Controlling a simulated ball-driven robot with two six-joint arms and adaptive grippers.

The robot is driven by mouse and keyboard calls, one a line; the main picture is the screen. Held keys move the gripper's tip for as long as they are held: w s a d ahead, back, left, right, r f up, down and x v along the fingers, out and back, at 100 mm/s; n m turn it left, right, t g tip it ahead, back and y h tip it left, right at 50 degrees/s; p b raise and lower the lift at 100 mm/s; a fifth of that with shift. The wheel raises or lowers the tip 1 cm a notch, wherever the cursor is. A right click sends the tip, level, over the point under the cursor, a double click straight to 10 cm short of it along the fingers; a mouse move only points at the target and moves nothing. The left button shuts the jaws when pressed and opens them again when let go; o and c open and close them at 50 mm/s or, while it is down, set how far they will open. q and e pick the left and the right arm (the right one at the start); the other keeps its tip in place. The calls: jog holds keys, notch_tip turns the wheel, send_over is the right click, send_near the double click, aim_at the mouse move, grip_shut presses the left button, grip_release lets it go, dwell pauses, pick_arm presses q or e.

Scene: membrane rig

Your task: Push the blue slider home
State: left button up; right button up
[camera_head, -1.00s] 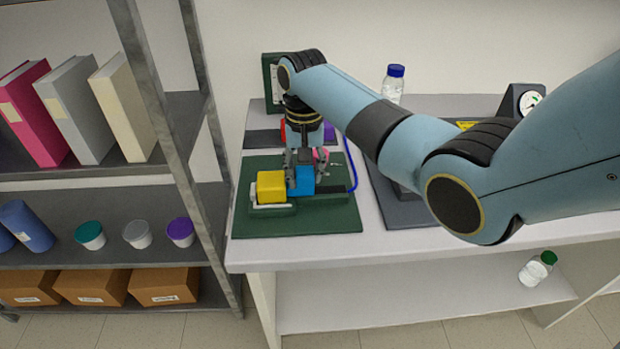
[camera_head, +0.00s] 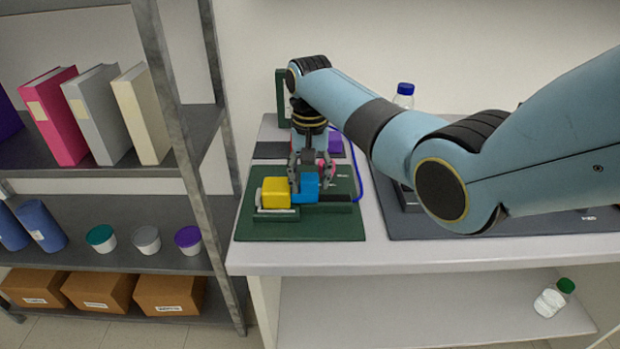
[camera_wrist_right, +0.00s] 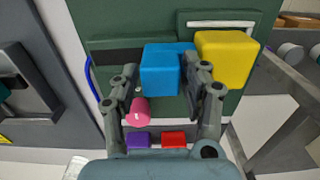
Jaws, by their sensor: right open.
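The blue slider (camera_head: 308,187) sits on the green rig board (camera_head: 263,230), just right of the yellow block (camera_head: 275,193) in the head view. In the wrist view the blue slider (camera_wrist_right: 166,70) lies beside the yellow block (camera_wrist_right: 225,60), with a narrow step between them. My right gripper (camera_head: 309,178) is open, its fingers pointing down at the blue slider. In the wrist view the right gripper's fingers (camera_wrist_right: 163,92) are spread near the slider's near face; contact cannot be told. My left gripper is not in view.
A pink knob (camera_wrist_right: 139,111) shows between the fingers, with purple (camera_wrist_right: 138,140) and red (camera_wrist_right: 174,139) blocks nearby. A blue tube (camera_head: 357,165) curves along the board's right. A metal shelf post (camera_head: 181,130) stands left. A blue-capped bottle (camera_head: 404,95) stands behind my arm.

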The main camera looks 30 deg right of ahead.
aim_at(310, 177)
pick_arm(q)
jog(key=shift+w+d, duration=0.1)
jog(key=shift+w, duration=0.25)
pick_arm(e)
notch_tip(310, 177, up, 12)
jog(key=shift+f, duration=0.15)
